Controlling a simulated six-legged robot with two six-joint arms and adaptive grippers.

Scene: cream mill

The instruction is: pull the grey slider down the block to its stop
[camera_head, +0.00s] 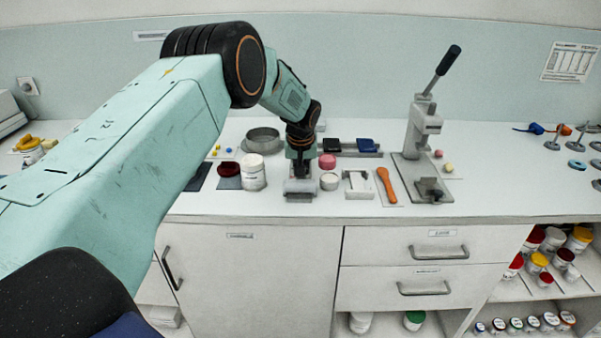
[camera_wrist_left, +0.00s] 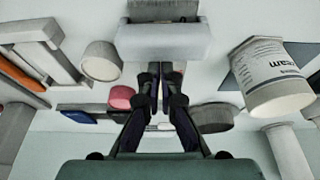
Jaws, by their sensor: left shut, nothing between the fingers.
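A pale grey block (camera_head: 299,186) stands near the front of the bench, below my left gripper. In the left wrist view the block (camera_wrist_left: 163,42) spans the top middle, with a darker grey part (camera_wrist_left: 163,9) beyond it. I cannot tell for sure which part is the slider. My left gripper (camera_head: 300,168) points down over the block. Its fingers are together and empty; in the left wrist view the fingertips (camera_wrist_left: 160,72) appear close to the block's near edge. Whether they touch it is not clear. My right gripper is not in view.
A white cream jar (camera_head: 253,173) stands left of the block. A pink lid (camera_head: 327,161) and a small white pot (camera_head: 329,181) sit close on its right. Further right are a white frame (camera_head: 357,187), an orange spoon (camera_head: 386,186) and a lever press (camera_head: 421,150).

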